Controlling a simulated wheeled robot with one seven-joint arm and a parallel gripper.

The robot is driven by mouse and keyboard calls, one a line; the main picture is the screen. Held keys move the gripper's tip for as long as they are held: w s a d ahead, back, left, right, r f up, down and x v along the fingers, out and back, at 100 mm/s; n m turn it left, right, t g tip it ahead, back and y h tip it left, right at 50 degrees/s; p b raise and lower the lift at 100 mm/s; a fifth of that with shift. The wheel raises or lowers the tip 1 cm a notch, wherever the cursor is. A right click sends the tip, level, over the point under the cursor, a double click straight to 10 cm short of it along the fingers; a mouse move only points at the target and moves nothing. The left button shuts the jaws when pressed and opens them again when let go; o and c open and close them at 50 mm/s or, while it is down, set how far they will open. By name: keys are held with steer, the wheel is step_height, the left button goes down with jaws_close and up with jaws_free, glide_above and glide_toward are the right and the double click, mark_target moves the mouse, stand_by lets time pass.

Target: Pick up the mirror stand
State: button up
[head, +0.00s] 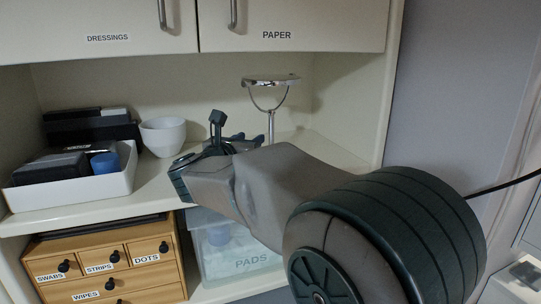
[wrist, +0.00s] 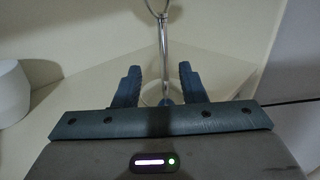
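The mirror stand (head: 271,122) stands upright on the shelf, with a thin metal post, a curved fork and a round mirror seen nearly edge-on at the top. In the wrist view its post (wrist: 164,55) rises in line with the gap between my fingers. My gripper (wrist: 158,88) is open, with its two blue fingers apart, one to each side of the post's line. I cannot tell whether the post is between the fingertips or just beyond them. In the head view my arm hides the stand's lower part and most of my gripper (head: 222,135).
A white bowl (head: 163,136) and a white tray (head: 75,193) of dark boxes stand left on the shelf (head: 150,187). Cupboard doors (head: 290,25) hang above. Wooden drawers (head: 105,262) and a clear PADS bin (head: 232,255) are below. A wall closes the right side.

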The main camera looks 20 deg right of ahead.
mark_target(270, 127)
steer(key=shift+m+h, duration=0.3)
steer(key=p+x, duration=0.2)
steer(key=x, duration=0.6)
steer(key=shift+d+f, duration=0.1)
steer(key=shift+f+p+x, duration=0.15)
steer(key=shift+p+x, duration=0.6)
steer(key=shift+x, duration=0.65)
steer(key=shift+f+p+x, duration=0.2)
steer(key=shift+p+x, duration=0.5)
steer(key=shift+x, duration=0.7)
steer(key=shift+s, duration=0.1)
jaws_close()
